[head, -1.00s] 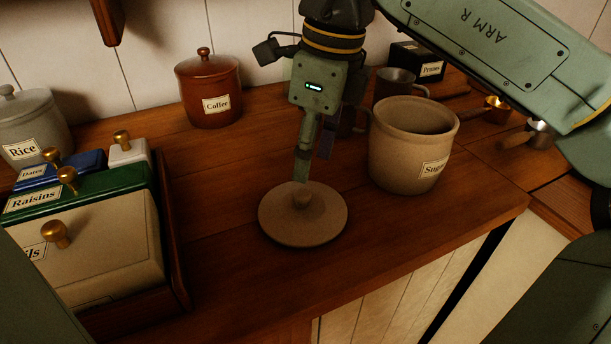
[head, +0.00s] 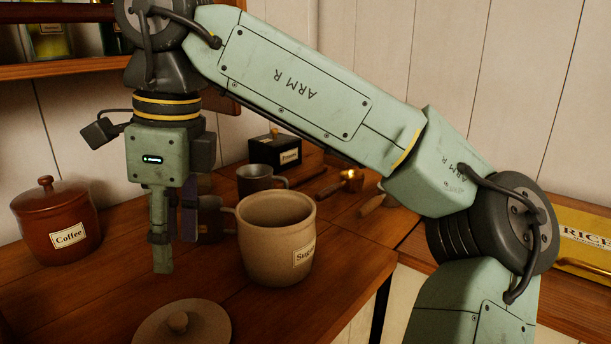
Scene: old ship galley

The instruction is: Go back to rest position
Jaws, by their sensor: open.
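My gripper (head: 165,262) points down over the wooden counter, open and empty. It is above and behind the round stoneware lid (head: 205,325), which lies flat on the counter with its knob up. The lid is apart from the gripper and cut off by the bottom edge of the view. The open sugar crock (head: 272,262) stands upright just right of the gripper. One finger largely hides the other in this view.
A brown coffee jar (head: 60,225) stands at the left. Behind the crock are a dark metal mug (head: 258,180), a black prunes box (head: 275,150) and copper scoops (head: 350,178). A shelf (head: 60,70) hangs at the upper left. A yellow rice box (head: 585,240) is at the right.

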